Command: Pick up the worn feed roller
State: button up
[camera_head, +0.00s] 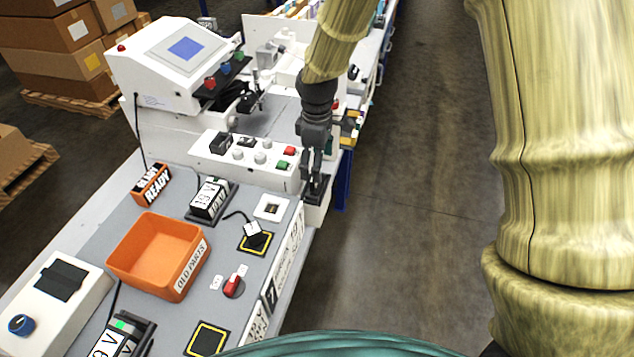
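My gripper (313,180) is dark grey and points down at the right edge of the bench, beside the right end of the white button panel (233,164). Its fingers look close together, but the gap between them is too small and dark to read. A dark part and a white block lie just below the fingertips; I cannot tell whether the fingers touch them. I cannot make out the worn feed roller; it may be hidden by the gripper or too small to tell. The white plotter (170,65) with a blue screen stands behind the panel.
An orange bin labelled OLD PARTS (143,278) sits on the grey bench, empty as far as I see. The floor right of the bench is clear.

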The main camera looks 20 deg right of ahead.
jog(key=shift+a+f+p, duration=0.15)
jog(key=shift+f+p, duration=0.6)
jog(key=shift+f, duration=0.45)
jog(key=shift+f+p, duration=0.4)
jog(key=shift+f, duration=1.05)
jog(key=c, duration=1.1)
